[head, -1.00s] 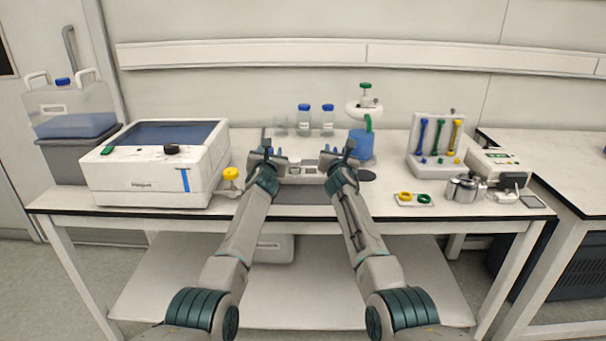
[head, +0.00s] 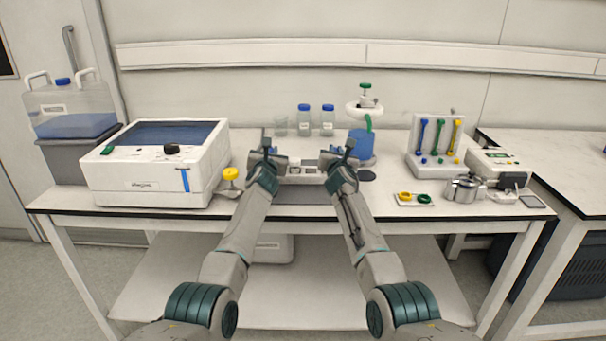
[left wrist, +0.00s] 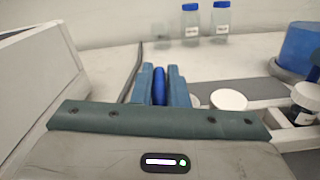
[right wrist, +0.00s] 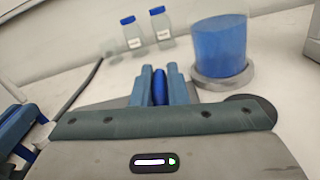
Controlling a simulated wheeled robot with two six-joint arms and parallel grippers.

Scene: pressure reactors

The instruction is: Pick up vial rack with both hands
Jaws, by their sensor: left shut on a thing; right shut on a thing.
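The grey vial rack (head: 302,181) is between my two grippers near the middle of the bench. A blue handle (left wrist: 159,86) is between the fingers of my left gripper (head: 266,152), which is shut on it. Another blue handle (right wrist: 160,88) is between the fingers of my right gripper (head: 345,155), also shut. White-capped vials (left wrist: 228,99) show beside the left gripper in the left wrist view. My arms and grippers hide parts of the rack. I cannot tell whether its base is clear of the bench.
A white instrument (head: 155,175) and a yellow-topped item (head: 230,174) stand left. Blue-capped bottles (head: 304,122) are behind. A blue vessel (head: 360,146) stands close behind the right gripper. A tool stand (head: 437,145) and yellow and green rings (head: 414,199) are right.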

